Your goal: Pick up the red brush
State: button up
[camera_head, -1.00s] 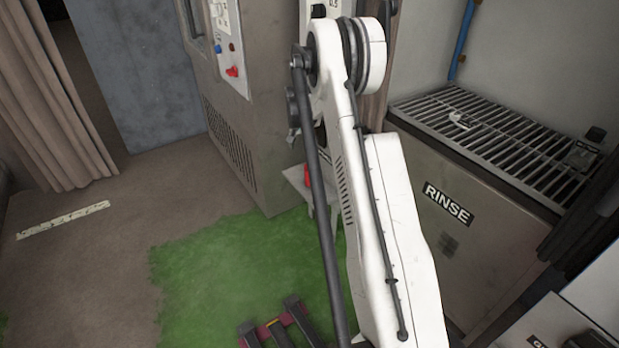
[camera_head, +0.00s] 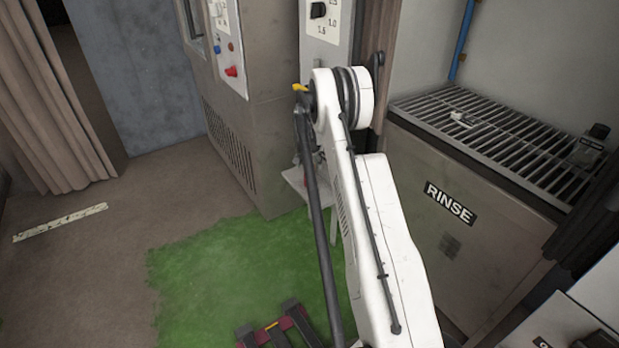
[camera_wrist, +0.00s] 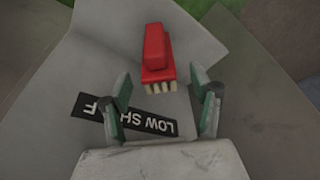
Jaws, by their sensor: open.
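The red brush (camera_wrist: 156,48) shows in the wrist view, lying on a grey shelf (camera_wrist: 207,48), with its pale bristles toward my gripper. My gripper (camera_wrist: 161,90) is open and empty, with one finger on each side below the brush in the picture. The brush is apart from the fingers, just beyond their tips. A black label reading "LOW SHELF", partly covered by a finger, lies near the left finger. In the head view my arm hides most of the brush and the gripper; a corner of the pale shelf (camera_head: 294,180) shows beside the arm.
A grey cabinet (camera_head: 262,150) with knobs stands behind the shelf. The rinse unit (camera_head: 470,215) with a grated top (camera_head: 490,135) stands at right. A green mat (camera_head: 215,270) covers the floor in front, with a dark slatted item (camera_head: 273,330) on it.

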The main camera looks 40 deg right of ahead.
jog(key=b+x, duration=0.1)
jog(key=x, duration=0.4)
jog(key=shift+s+d+b, duration=0.1)
jog(key=shift+b, duration=0.3)
jog(key=c, duration=1.4)
jog(key=shift+r, duration=0.1)
jog(key=shift+r+p, duration=0.3)
jog(key=shift+r, duration=0.2)
notch_tip(320, 180, up, 4)
jog(key=shift+f+p, duration=0.15)
jog(key=shift+p, duration=0.5)
jog(key=a+r+p, duration=0.1)
jog(key=a+r, duration=0.1)
jog(key=a, duration=0.2)
jog(key=a+r, duration=0.2)
jog(key=a, duration=0.1)
jog(key=a+r+p, duration=0.1)
jog(key=a+r, duration=0.1)
jog(key=a, duration=0.2)
jog(key=shift+s+a+r+p, duration=0.15)
jog(key=shift+s+a+p, duration=0.05)
jog(key=shift+a+p, duration=0.15)
